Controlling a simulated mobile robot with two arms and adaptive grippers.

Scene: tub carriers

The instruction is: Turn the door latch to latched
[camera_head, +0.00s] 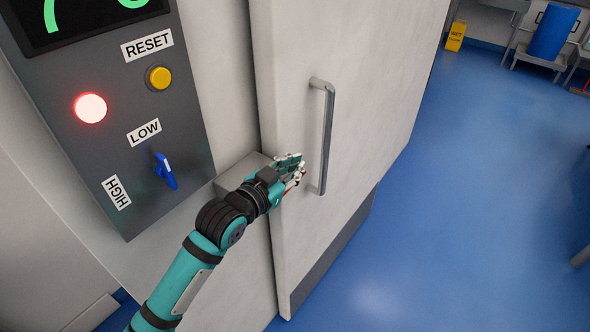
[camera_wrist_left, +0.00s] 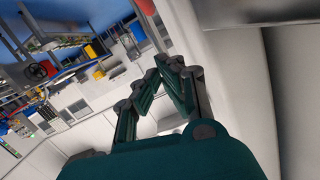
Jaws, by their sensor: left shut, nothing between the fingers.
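The pale door (camera_head: 340,60) fills the middle of the head view, with a vertical grey bar handle (camera_head: 327,140) on it. A grey block (camera_head: 236,172) sits at the door's left edge, partly behind my left arm. It may belong to the latch; I make out no latch lever, and my gripper hides part of this area. My left gripper (camera_head: 298,170) is shut and empty, in front of the door just left of the handle's lower half. In the left wrist view its fingers (camera_wrist_left: 172,62) come together with nothing between them. My right gripper is not in view.
A control panel (camera_head: 90,130) left of the door has a lit red lamp (camera_head: 90,108), a yellow RESET button (camera_head: 160,77) and a blue LOW/HIGH switch (camera_head: 165,171). The blue floor (camera_head: 470,200) to the right is mostly open. A yellow wet-floor sign (camera_head: 456,36) stands far back.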

